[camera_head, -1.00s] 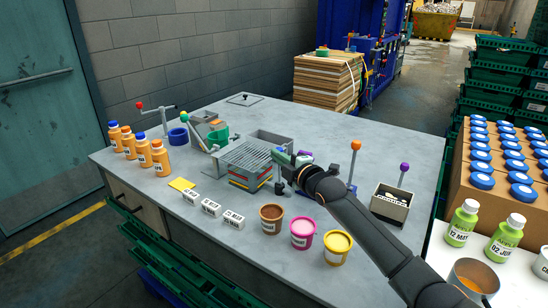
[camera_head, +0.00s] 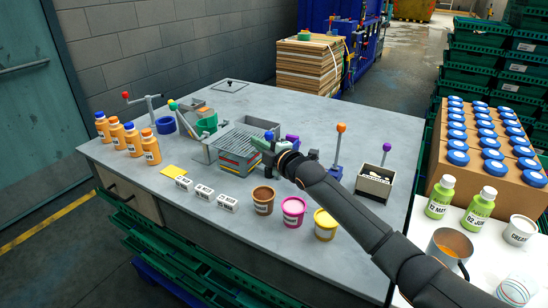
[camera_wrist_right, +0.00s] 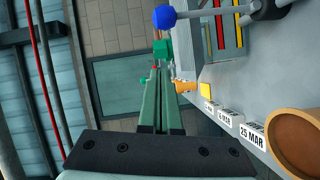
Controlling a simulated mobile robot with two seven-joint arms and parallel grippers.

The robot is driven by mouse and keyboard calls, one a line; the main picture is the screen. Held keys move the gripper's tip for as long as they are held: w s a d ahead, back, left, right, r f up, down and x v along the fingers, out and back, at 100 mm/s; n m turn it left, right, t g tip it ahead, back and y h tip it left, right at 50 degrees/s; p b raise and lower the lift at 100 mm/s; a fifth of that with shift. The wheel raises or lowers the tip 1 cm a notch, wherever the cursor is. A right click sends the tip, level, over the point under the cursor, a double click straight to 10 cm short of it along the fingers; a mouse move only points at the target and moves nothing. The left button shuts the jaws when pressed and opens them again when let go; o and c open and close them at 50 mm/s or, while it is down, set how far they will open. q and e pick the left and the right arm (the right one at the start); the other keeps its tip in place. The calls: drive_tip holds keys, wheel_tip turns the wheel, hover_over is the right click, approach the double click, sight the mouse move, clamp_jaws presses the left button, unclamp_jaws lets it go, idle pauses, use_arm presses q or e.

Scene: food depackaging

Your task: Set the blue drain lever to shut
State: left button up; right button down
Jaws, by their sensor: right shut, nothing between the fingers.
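The blue ball knob of the drain lever (camera_wrist_right: 164,17) shows at the top of the right wrist view, on a grey rod running right toward a dark pivot (camera_wrist_right: 268,8). In the head view the blue knob (camera_head: 269,136) shows just by my right gripper (camera_head: 263,143). My right gripper is shut and empty; its green fingers (camera_wrist_right: 161,62) point toward the knob in the wrist view. I cannot tell whether they touch it. The gripper and wrist hide most of the lever in the head view. My left gripper is not in view.
A grey drain grate and basin (camera_head: 238,145) lie left of my right gripper. A purple knob (camera_head: 292,140), an orange-knobbed lever (camera_head: 341,128) and a bin with a purple-knobbed lever (camera_head: 374,184) stand to the right. Tubs (camera_head: 293,211) and labelled blocks (camera_head: 204,192) line the front.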

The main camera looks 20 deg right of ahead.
drive_tip(key=f+v, duration=0.1)
drive_tip(key=v, duration=0.8)
drive_tip(key=shift+s+d+r+b, duration=0.3)
drive_tip(key=shift+s+r, duration=0.05)
drive_tip(key=shift+s, duration=0.05)
